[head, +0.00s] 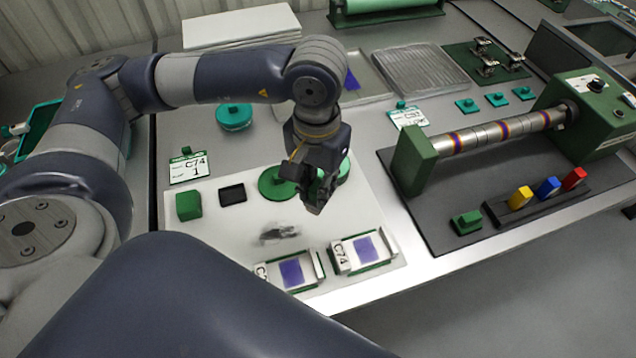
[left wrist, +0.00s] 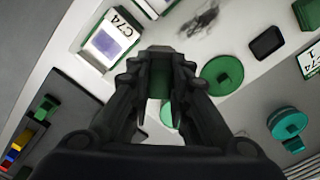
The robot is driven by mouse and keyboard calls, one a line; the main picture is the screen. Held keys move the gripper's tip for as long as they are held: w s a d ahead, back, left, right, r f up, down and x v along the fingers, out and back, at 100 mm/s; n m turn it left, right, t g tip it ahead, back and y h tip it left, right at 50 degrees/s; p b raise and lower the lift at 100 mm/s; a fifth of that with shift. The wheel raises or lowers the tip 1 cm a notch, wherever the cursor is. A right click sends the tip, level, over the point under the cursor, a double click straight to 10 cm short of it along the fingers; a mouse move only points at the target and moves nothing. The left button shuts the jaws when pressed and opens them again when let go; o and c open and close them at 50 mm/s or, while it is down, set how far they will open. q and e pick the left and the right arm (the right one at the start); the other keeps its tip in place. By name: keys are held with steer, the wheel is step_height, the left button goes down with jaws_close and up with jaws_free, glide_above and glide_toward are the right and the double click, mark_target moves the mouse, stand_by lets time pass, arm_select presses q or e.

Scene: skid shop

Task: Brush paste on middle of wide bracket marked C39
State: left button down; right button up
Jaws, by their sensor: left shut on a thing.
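My left gripper (head: 315,192) is above the white mat (head: 225,245), beside a round green pot lid (head: 275,183). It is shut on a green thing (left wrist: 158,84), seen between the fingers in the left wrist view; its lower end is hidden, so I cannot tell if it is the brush. Two brackets lie at the mat's front edge, each with a purple patch in its middle. The right bracket (head: 362,250) reads C74; the left bracket's (head: 291,272) label is partly cut off. I cannot make out a C39 mark. My right gripper is not in view.
A green block (head: 188,205), a black pad (head: 232,193) and a grey smear (head: 280,233) are on the mat. A C74 card (head: 188,168) stands behind. A roller machine (head: 500,132) stands right, with coloured blocks before it. A teal jar (head: 234,117) stands behind the mat.

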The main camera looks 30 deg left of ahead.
arm_select(q)
steer(key=shift+w+d, duration=0.3)
steer(key=shift+w, duration=0.2)
steer(key=shift+w+d, duration=0.3)
steer(key=shift+w, duration=0.2)
steer(key=shift+w+n+p, duration=0.2)
steer(key=shift+n+p, duration=0.15)
steer(key=shift+n, duration=0.25)
steer(key=w+a+f+n+p, duration=0.2)
steer(key=w+a+n+p, duration=0.35)
steer(key=n, duration=0.75)
steer(key=w+a+f+n+p, duration=0.1)
steer(key=w+a+n+p, duration=0.1)
steer(key=w+n+p, duration=0.65)
steer(key=shift+w+d+f+n+b, duration=0.1)
steer(key=shift+w+f+n+b, duration=0.1)
steer(key=shift+f+n+b, duration=1.25)
steer(key=shift+w+f+n+b, duration=0.15)
steer(key=shift+f+n+b, duration=0.85)
steer(key=shift+f+b, duration=0.65)
steer(key=shift+f+b, duration=0.35)
steer(key=shift+b, duration=0.2)
steer(key=shift+s, duration=0.1)
